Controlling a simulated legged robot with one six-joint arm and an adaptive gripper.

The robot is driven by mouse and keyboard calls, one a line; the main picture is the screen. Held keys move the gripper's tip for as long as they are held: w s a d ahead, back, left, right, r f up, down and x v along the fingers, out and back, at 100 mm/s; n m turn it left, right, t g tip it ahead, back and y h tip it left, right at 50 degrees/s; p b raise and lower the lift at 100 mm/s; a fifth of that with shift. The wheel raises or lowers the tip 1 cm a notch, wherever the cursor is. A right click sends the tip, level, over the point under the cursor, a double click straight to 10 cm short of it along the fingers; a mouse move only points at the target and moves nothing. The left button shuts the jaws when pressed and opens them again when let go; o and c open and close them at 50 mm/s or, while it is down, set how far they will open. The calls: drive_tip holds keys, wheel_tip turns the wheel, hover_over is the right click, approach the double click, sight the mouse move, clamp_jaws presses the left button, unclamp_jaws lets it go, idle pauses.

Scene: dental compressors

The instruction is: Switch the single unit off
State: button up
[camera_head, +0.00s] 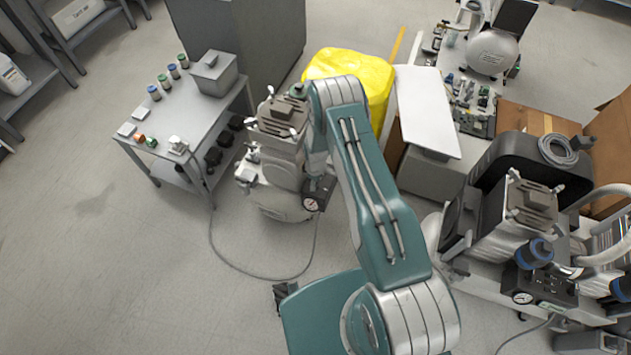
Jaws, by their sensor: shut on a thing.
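The single unit (275,172) is a pale compressor with a grey ribbed motor head, standing on the floor left of centre, beside the metal cart. A round white gauge (311,204) sits on its right side by a dark switch box. My teal and silver arm arches over from the lower right and comes down in front of this side. My gripper (321,182) is down at the switch box, mostly hidden by my wrist and hard to tell from the dark box. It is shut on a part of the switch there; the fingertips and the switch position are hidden.
A metal cart (182,128) with jars and small boxes stands to the left. A yellow covered bin (352,68) is behind my arm. A larger compressor (515,220) fills the right. A hose (245,270) curves across the otherwise clear left floor.

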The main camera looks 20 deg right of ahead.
idle(0.3)
drive_tip(key=o, duration=1.2)
drive_tip(key=shift+c, duration=0.2)
wheel_tip(320, 180, up, 12)
drive_tip(key=shift+f, duration=0.1)
